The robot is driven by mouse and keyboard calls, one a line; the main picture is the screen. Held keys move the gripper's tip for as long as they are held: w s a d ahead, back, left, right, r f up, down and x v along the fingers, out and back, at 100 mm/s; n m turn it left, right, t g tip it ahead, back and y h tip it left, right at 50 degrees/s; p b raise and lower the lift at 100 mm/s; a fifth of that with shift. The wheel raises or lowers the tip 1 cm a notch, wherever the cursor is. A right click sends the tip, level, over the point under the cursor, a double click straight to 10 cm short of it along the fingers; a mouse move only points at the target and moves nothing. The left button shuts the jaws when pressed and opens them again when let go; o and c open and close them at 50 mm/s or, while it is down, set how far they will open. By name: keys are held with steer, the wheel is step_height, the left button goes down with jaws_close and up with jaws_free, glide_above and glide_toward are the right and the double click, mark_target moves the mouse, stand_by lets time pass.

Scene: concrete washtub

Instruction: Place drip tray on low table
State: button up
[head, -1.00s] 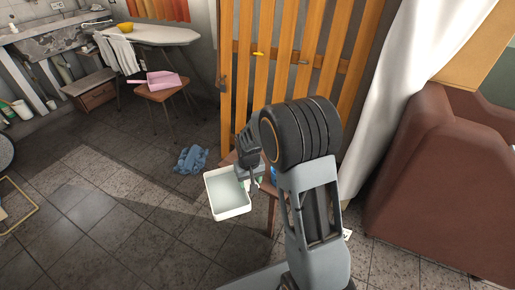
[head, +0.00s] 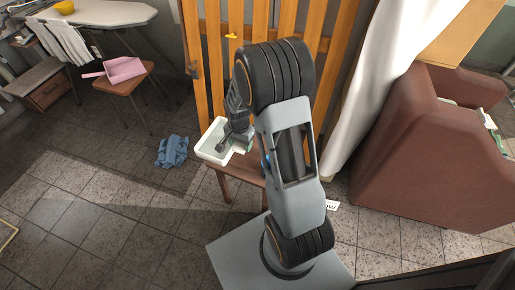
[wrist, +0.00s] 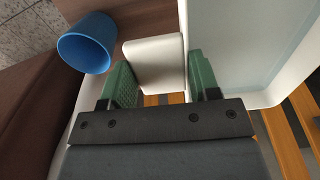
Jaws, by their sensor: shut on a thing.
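The white drip tray (head: 213,139) is a shallow rectangular tray, over the left end of the low table in the head view. In the wrist view its pale inside (wrist: 245,40) fills the upper right. My gripper (head: 232,143) is shut on the tray's near edge; in the wrist view a white piece sits between the green fingers (wrist: 158,72). The low table (head: 243,168) is brown wood, partly hidden by my arm. I cannot tell whether the tray touches the tabletop.
A blue cup (wrist: 87,43) stands close to the left finger in the wrist view. Orange wooden slats (head: 208,60) rise behind the table. A white curtain (head: 375,90) and a brown armchair (head: 420,150) are to the right. A blue cloth (head: 172,151) lies on the floor.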

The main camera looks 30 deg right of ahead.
steer(key=d+f+b, duration=0.1)
steer(key=d+f, duration=0.1)
steer(key=w+d+f, duration=0.1)
steer(key=d+f, duration=0.1)
steer(key=d, duration=0.1)
steer(key=w+d+f+b, duration=0.1)
steer(key=d+f, duration=0.2)
steer(key=shift+d+b, duration=0.15)
steer(key=shift+b, duration=0.15)
steer(key=shift+d+f, duration=0.3)
steer(key=shift+f, duration=0.15)
steer(key=shift+d+f+b, duration=0.1)
steer(key=shift+f+b, duration=0.8)
steer(key=shift+f, duration=0.6)
steer(key=o, duration=1.2)
steer(key=shift+f, duration=0.15)
steer(key=shift+c, duration=0.2)
